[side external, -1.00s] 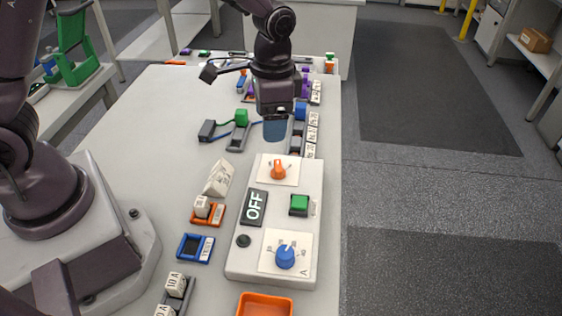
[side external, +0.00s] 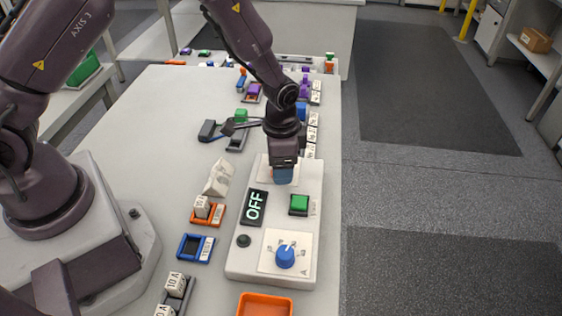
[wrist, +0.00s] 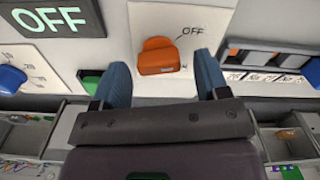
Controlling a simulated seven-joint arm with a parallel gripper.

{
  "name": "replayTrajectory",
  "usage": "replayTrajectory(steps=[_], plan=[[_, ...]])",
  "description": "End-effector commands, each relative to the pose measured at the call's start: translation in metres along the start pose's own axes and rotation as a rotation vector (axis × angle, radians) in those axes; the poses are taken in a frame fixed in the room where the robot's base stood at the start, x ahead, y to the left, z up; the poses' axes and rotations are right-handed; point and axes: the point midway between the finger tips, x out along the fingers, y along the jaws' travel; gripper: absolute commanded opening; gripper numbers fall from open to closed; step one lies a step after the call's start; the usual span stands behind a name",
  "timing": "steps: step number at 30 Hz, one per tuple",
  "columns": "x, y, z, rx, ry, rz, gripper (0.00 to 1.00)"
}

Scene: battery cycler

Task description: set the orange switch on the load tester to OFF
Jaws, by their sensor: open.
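I cannot tell exactly which mark the switch points to. My gripper (side external: 283,178) is open, its blue fingers low over the switch plate at the far end of the load tester (side external: 238,267). In the wrist view the fingers stand left and right of the switch, apart from it. My gripper hides the switch in the side view. The dark display (side external: 254,207) reads OFF.
The load tester also carries a green button (side external: 299,204), a blue knob (side external: 285,256) and a small black button (side external: 243,241). An orange tray (side external: 264,304) lies at the near end. Labelled blocks and holders lie to the left. Several coloured parts stand behind my gripper.

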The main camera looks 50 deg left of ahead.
Motion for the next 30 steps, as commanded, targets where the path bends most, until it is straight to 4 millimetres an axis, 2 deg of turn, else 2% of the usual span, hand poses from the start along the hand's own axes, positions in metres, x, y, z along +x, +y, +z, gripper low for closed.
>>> replayTrajectory(steps=[9, 10, 16, 23, 30], plan=[[0.0037, 0.0000, 0.0000, 0.000, 0.000, 0.000, 0.68], [0.0037, 0.0000, 0.0000, 0.000, 0.000, 0.000, 0.66], [0.0034, 0.0000, -0.0001, 0.000, 0.000, 0.000, 0.20], [0.0033, -0.0004, -0.0001, -0.071, 0.000, 0.000, 0.19], [0.0031, -0.0019, 0.0002, -0.366, 0.000, 0.000, 0.19]])
